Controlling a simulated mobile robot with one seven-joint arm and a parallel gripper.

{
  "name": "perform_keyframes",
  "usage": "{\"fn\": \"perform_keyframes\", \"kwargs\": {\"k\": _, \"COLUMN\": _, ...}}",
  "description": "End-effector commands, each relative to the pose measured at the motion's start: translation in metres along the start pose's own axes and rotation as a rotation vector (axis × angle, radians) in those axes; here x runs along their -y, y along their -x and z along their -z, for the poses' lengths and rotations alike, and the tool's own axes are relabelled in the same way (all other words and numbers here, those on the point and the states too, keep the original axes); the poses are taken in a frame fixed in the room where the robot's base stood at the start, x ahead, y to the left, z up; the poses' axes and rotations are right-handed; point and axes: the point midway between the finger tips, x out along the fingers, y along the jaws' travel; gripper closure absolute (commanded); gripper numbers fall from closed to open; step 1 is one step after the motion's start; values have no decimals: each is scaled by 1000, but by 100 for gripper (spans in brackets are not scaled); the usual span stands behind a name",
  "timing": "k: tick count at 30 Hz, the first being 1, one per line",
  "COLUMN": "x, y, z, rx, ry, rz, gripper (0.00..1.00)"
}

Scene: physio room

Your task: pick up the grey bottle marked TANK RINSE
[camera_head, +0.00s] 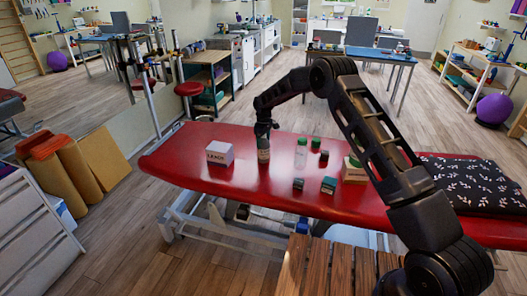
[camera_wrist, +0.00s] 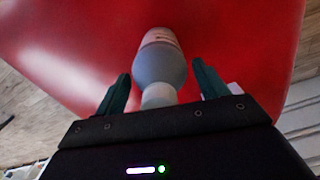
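A grey bottle (camera_head: 263,156) stands upright on the red treatment table (camera_head: 215,180), directly under my gripper (camera_head: 264,128). Its label cannot be read in either view. In the wrist view the grey bottle (camera_wrist: 160,68) has a pale neck or cap that sits between the two dark green fingers of my gripper (camera_wrist: 160,88). The fingers are apart, with a visible gap on each side of the bottle, so my gripper is open around its top. In the head view the fingertips are too small to make out.
On the table a white box (camera_head: 220,153) stands left of the bottle. A dark patterned cloth (camera_head: 470,183) covers the right end. A slatted wooden surface (camera_head: 330,268) is in front.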

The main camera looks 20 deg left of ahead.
Motion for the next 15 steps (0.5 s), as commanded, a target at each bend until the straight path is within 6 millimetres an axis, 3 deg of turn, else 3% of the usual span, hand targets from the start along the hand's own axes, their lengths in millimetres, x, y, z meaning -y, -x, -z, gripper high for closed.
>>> {"fn": "perform_keyframes", "kwargs": {"k": 1, "x": 0, "y": 0, "z": 0, "rx": 0, "ry": 0, "rz": 0, "gripper": 38}}
{"fn": "perform_keyframes", "kwargs": {"k": 10, "x": 0, "y": 0, "z": 0, "rx": 0, "ry": 0, "rz": 0, "gripper": 97}}
{"fn": "perform_keyframes", "kwargs": {"k": 15, "x": 0, "y": 1, "z": 0, "rx": -1, "ry": 0, "rz": 0, "gripper": 100}}
